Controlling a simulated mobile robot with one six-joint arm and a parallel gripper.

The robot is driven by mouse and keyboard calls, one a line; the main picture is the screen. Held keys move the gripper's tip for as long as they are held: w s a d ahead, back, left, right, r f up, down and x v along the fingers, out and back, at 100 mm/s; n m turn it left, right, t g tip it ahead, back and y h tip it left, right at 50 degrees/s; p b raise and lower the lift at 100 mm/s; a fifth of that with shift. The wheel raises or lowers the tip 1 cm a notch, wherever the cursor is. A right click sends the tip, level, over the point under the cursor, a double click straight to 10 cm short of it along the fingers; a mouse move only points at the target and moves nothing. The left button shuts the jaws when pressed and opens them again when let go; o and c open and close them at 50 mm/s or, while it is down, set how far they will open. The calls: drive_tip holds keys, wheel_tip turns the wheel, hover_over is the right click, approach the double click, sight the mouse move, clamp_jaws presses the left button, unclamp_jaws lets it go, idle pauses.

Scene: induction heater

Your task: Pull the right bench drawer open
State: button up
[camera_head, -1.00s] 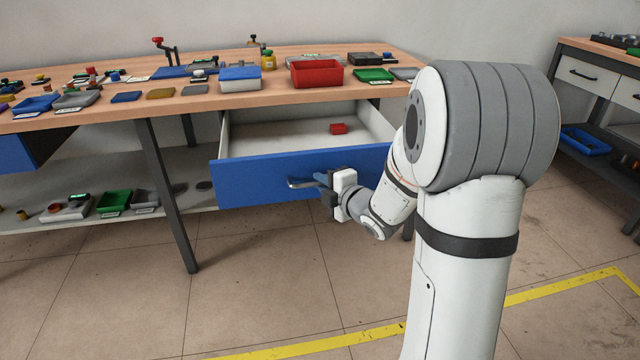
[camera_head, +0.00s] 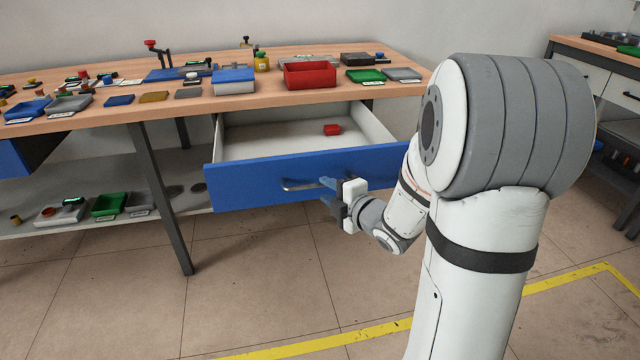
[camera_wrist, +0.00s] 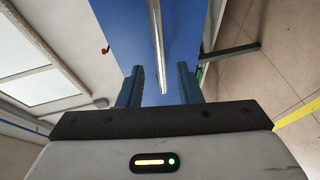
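The right bench drawer (camera_head: 255,183) has a blue front and stands pulled out from under the bench top, its light interior showing. Its metal bar handle (camera_head: 295,185) is on the front; the handle (camera_wrist: 157,45) also shows in the wrist view. My gripper (camera_head: 327,191) is at the right end of the handle. In the wrist view my gripper (camera_wrist: 160,85) is open, its two blue fingers apart, with gaps on both sides of the handle's end. The fingers do not touch the handle there.
A small red block (camera_head: 332,130) lies inside the drawer. The wooden bench top (camera_head: 150,108) carries trays, a red bin (camera_head: 310,75) and small parts. A dark bench leg (camera_head: 160,195) stands left of the drawer. The tiled floor in front is clear.

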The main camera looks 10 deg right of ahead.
drive_tip(key=v, duration=0.2)
drive_tip(key=shift+s+d, duration=0.15)
drive_tip(key=shift+s, duration=0.2)
drive_tip(key=shift+r, duration=0.15)
